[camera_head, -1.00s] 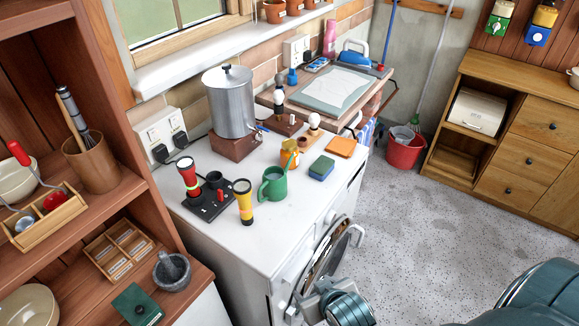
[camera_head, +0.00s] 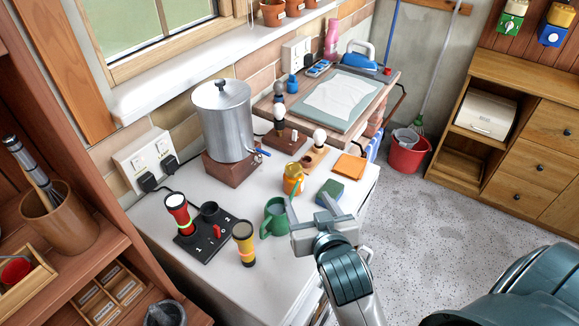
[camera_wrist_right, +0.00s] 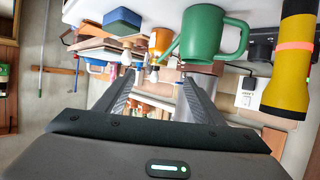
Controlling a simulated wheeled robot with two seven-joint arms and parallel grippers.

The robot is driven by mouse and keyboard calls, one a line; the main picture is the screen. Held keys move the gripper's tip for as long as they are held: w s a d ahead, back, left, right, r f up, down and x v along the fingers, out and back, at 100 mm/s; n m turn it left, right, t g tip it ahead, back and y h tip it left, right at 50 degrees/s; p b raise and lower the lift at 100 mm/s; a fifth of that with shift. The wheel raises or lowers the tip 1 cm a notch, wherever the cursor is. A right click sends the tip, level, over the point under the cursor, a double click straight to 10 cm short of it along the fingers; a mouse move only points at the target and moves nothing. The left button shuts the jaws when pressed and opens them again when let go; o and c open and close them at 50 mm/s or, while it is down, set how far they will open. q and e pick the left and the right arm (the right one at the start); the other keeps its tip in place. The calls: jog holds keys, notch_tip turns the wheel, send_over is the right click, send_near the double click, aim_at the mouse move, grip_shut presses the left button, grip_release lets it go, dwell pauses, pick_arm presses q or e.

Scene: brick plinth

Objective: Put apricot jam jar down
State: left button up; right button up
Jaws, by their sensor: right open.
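An orange jar (camera_head: 293,179), which I take for the apricot jam jar, stands on the white worktop (camera_head: 285,262) behind the green watering can (camera_head: 274,217). In the right wrist view, the picture is upside down, and the orange jar (camera_wrist_right: 160,40) shows beyond the fingers, partly covered by the can's spout. My right gripper (camera_head: 320,212) is open over the worktop's front side, right of the green can, with nothing between its fingers (camera_wrist_right: 160,88). The jar is apart from the fingers. My left gripper is not in view.
A yellow-black torch (camera_head: 244,243) and a red torch on a black base (camera_head: 203,245) stand left of the can. A blue-green sponge (camera_head: 330,191), an orange pad (camera_head: 349,167) and a bulb stand (camera_head: 317,153) are near the jar. A metal urn (camera_head: 224,118) stands behind.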

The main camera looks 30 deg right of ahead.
jog(key=w, duration=0.1)
jog(key=b, duration=0.3)
send_near(294, 170)
jog(key=x, duration=0.5)
jog(key=shift+f+p, duration=0.1)
jog(key=shift+p, duration=0.25)
jog(key=shift+w+f, duration=0.15)
jog(key=shift+w, duration=0.25)
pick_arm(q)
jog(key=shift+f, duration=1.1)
